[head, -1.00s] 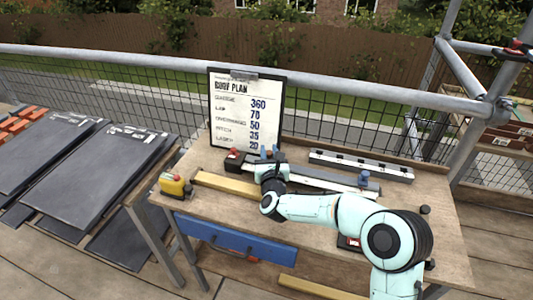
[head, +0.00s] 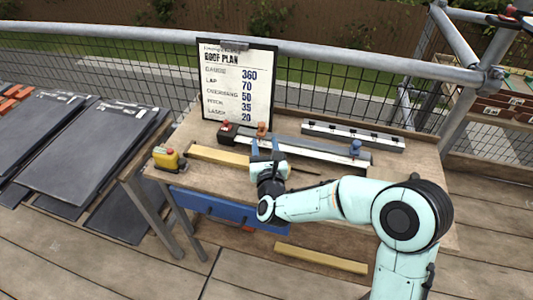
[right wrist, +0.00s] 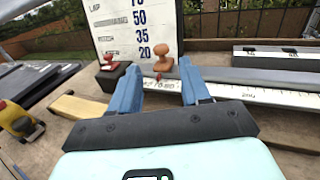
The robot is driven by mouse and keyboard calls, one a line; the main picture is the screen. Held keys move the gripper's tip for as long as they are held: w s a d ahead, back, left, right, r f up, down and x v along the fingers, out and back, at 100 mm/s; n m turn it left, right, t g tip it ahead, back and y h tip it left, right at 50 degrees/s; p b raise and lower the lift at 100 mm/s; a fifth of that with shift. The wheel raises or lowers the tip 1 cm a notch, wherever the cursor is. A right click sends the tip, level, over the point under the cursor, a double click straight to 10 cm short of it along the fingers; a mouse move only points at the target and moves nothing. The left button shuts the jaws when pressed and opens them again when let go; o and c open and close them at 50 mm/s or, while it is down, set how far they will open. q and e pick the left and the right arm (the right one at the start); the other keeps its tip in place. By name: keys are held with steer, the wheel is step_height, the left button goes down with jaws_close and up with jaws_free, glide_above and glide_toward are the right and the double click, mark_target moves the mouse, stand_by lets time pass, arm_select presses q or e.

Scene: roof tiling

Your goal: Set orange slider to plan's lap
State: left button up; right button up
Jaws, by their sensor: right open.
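The plan board (head: 238,85) stands upright at the back of the bench and reads lap 70. In front of it lies a long rule (head: 310,148) with a white scale. The orange slider (head: 261,129) sits near the rule's left end. It also shows in the right wrist view (right wrist: 163,63), beyond and between my fingertips. My left gripper is not in view.
A second white-scaled bar (head: 353,135) lies behind the rule. A wooden batten (head: 219,155) and a yellow tool (head: 167,158) lie at the bench's left. A black block with a red top (head: 226,130) is at the rule's left end. Dark slates (head: 92,155) lie left.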

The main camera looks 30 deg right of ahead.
steer(key=shift+v, duration=1.75)
